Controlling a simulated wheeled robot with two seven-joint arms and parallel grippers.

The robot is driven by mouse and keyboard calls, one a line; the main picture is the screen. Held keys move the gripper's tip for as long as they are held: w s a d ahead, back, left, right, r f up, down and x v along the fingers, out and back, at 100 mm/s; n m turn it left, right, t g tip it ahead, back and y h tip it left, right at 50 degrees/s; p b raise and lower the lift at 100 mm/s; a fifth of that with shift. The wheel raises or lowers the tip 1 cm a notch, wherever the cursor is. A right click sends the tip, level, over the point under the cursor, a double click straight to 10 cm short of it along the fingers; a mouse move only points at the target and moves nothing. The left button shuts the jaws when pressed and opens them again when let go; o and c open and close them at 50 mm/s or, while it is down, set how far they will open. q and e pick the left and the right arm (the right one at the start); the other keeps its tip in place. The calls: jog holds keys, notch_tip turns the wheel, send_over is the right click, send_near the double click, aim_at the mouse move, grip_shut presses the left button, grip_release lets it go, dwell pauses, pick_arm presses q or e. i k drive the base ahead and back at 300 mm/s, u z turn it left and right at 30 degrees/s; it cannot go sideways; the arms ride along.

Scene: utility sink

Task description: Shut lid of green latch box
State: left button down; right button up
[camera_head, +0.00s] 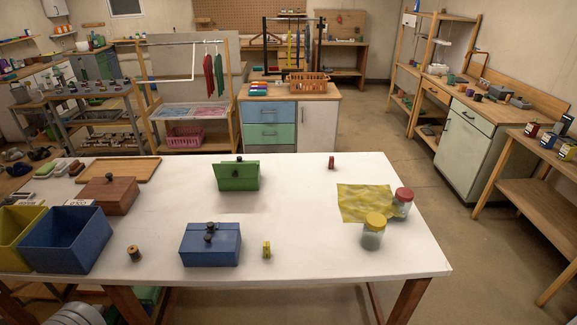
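The green latch box (238,178) stands on the white table, a little left of the table's middle and towards its far side. A dark knob shows at its top edge. Its lid looks raised and tilted rather than lying flat; the exact angle is hard to tell, and I cannot see inside the box. Neither of my grippers is in view, and nothing touches the box.
A blue latch box (210,246) stands nearer me, with a brown box (109,195) and open bins at left. A wooden spool (133,253), a small yellow item (267,249), a yellow cloth (364,202) and two jars (374,236) are around. The table around the green box is clear.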

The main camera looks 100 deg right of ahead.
aim_at(239, 169)
jog(key=z, duration=2.2)
